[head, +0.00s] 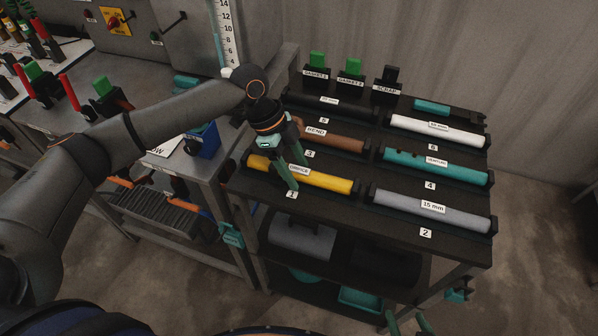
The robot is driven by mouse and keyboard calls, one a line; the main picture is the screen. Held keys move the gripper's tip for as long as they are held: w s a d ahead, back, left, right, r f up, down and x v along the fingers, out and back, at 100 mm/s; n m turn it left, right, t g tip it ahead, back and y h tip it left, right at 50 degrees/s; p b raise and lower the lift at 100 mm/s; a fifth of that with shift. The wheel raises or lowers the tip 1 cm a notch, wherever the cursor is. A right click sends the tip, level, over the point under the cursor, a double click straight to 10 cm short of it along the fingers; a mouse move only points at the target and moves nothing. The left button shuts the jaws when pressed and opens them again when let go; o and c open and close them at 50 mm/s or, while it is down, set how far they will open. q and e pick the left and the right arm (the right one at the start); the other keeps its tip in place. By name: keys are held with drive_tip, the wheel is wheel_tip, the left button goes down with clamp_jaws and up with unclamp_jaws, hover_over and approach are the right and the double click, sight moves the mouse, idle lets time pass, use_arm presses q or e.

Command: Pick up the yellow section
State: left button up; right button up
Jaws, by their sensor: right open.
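The yellow section (325,182), a tube with a white label that seems to read "ORIFICE", lies in its black holder at place 1, at the front left of the rack top. My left gripper (294,175) reaches down over its left part. One teal finger crosses its near side and the other stands at its far side. I cannot tell whether the fingers touch or grip it. The near finger hides a strip of the tube. My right gripper (408,326) shows only its teal fingertips at the bottom edge, apart and empty.
On the rack top lie a grey "15 mm" tube (430,206), a teal tube (458,173), a brown "BEND" tube (340,141) and a white tube (435,131). Upright green-topped blocks (351,74) stand at the back. A workbench (150,75) adjoins on the left.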

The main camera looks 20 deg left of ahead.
use_arm(q)
clamp_jaws()
idle(0.3)
drive_tip(key=shift+r, duration=0.1)
